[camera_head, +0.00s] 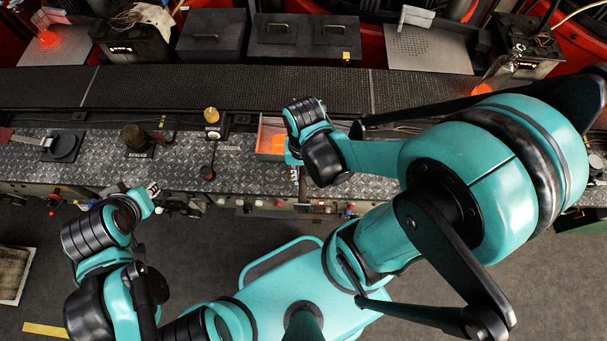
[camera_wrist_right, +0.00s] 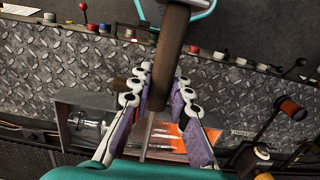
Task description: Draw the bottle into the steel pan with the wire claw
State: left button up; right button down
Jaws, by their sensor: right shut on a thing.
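My right gripper (camera_wrist_right: 162,78) is shut on the brown handle of the wire claw (camera_wrist_right: 172,45), and the claw's thin shaft reaches down over the steel pan (camera_wrist_right: 68,100). The handle also shows below my right wrist in the head view (camera_head: 303,186). The pan shows there as a grey tray (camera_head: 262,126) with an orange glow in it. In the wrist view a clear glassy shape lies at the pan's left and a bright orange patch in its middle; I cannot tell whether these are the bottle. The fingers hide part of the pan. My left gripper (camera_head: 152,190) is empty near the bench's front edge.
Glowing glass pieces stand at the far left (camera_head: 46,38) and far right (camera_head: 494,76). A dark conveyor (camera_head: 200,90) runs behind the tread-plate bench (camera_head: 100,175). A black round mould (camera_head: 64,145) and knobbed levers (camera_head: 211,115) stand on the bench.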

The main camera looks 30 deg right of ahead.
jog(key=shift+r, duration=0.1)
jog(key=shift+w+d+r+p, duration=0.15)
jog(key=shift+w+r+p, duration=0.15)
jog(key=shift+r+p, duration=1.1)
jog(key=shift+w+d+r+p, duration=0.25)
jog(key=shift+r+p, duration=0.9)
jog(key=shift+r, duration=0.4)
jog(key=shift+w+d+r+p, duration=0.1)
jog(key=shift+w+r+p, duration=0.2)
jog(key=shift+r+p, duration=1.1)
